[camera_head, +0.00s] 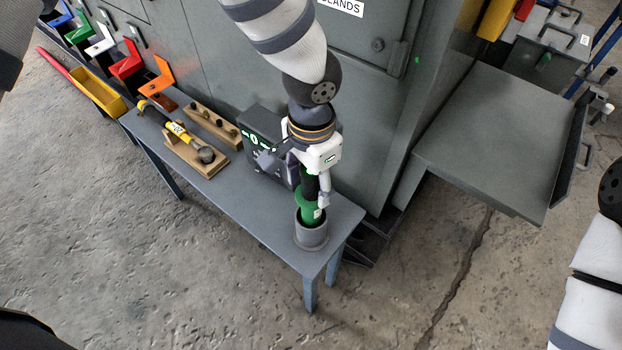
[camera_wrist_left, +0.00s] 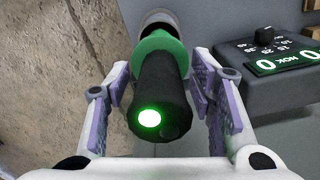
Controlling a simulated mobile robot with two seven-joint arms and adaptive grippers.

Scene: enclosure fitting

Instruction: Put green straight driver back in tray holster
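The green driver (camera_head: 309,213) stands upright with its lower end inside a grey cup-shaped holster (camera_head: 311,236) at the near right end of the narrow grey bench. In the left wrist view I look down on its black handle (camera_wrist_left: 160,95), with a lit green spot on the end and a green collar (camera_wrist_left: 160,47) below. My left gripper (camera_head: 316,190) is over the holster. In the wrist view its fingers stand on either side of the handle, open, with small gaps showing. The driver's tip is hidden in the holster. My right gripper is out of view.
A dark box with a green-lit display (camera_head: 262,140) stands on the bench close beside my left gripper. A yellow-handled tool (camera_head: 180,130) and a wooden block with holes (camera_head: 212,125) lie farther left. A grey cabinet rises behind; a grey shelf (camera_head: 500,135) is at right.

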